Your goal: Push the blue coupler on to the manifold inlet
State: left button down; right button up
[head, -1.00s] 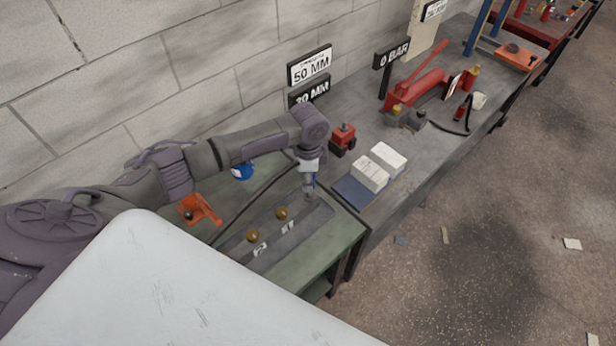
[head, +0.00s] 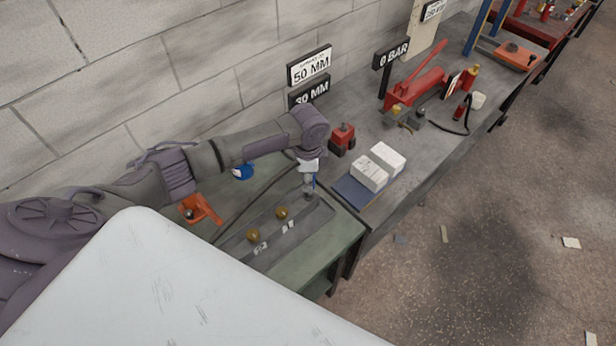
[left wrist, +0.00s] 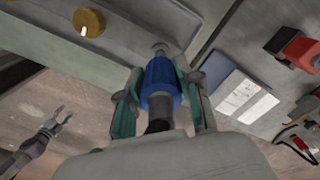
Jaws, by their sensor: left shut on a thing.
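In the left wrist view my left gripper (left wrist: 160,92) is shut on the blue coupler (left wrist: 160,76), with a finger on each side. A dark hose end shows behind the coupler. A short grey stub, apparently the manifold inlet (left wrist: 161,48), lies in line with the coupler's front end; I cannot tell whether they touch or are joined. In the head view the left gripper (head: 309,188) is over the far right end of the grey manifold (head: 318,213), which bears two brass knobs (head: 282,213). My right gripper (left wrist: 60,115) shows at the wrist view's left edge, fingers apart and empty.
A hose (head: 245,207) runs across the green bench. An orange tool (head: 200,208) and a blue round thing (head: 243,172) lie near the wall side. White boxes (head: 387,160) on a blue folder (head: 352,192) and a red-and-black device (head: 343,138) are right of the gripper.

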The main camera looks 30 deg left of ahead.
pick_arm(q)
jog(key=shift+f+b, duration=1.15)
jog(key=shift+f, duration=0.85)
jog(key=c, duration=0.7)
grip_release()
notch_tip(320, 180, up, 12)
jog(key=shift+r, duration=0.1)
jog(key=shift+s, duration=0.1)
